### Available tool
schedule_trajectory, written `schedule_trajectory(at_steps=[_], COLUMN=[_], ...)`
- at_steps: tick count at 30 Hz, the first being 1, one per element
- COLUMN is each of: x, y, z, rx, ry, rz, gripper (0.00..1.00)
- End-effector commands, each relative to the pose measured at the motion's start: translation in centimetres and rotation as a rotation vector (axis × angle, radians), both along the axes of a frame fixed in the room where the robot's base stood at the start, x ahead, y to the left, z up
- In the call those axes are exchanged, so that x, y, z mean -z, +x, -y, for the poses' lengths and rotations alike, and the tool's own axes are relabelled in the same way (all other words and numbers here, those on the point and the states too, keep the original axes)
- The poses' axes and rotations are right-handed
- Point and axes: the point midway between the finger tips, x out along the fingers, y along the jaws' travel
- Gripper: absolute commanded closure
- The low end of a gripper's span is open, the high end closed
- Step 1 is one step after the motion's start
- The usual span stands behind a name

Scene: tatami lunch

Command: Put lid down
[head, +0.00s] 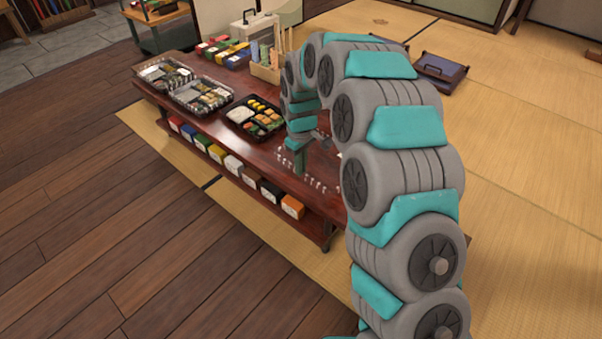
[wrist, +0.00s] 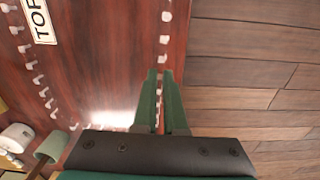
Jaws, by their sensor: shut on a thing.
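My gripper (head: 300,165) is low over the near right part of the dark red table (head: 232,165). In the wrist view its two green fingers (wrist: 159,75) are shut on the edge of what seems a clear lid (wrist: 165,39). The lid is hard to make out: rows of small pale bumps and a white "TOP" label (wrist: 40,20) show against the wood. The bumps also show by the gripper in the head view (head: 316,186). I cannot tell whether the lid touches the table. An open black bento (head: 234,126) lies left of my gripper.
Two clear-covered food boxes (head: 164,74) (head: 202,95) stand farther left on the table. Small coloured boxes (head: 233,165) line the lower shelf. A wooden caddy (head: 265,72) stands at the back. In the wrist view, a green cylinder (wrist: 50,147) is at lower left, and bare floor (wrist: 250,60) lies right.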

Motion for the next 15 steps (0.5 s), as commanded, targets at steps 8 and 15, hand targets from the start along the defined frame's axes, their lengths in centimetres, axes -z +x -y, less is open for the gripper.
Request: schedule_trajectory(at_steps=[8, 15], x=[3.1, 3.1], y=[-0.2, -0.1], z=[0.0, 0.0], rx=[-0.001, -0.001], ry=[-0.002, -0.002], rz=[-0.003, -0.003], gripper=[1.0, 1.0])
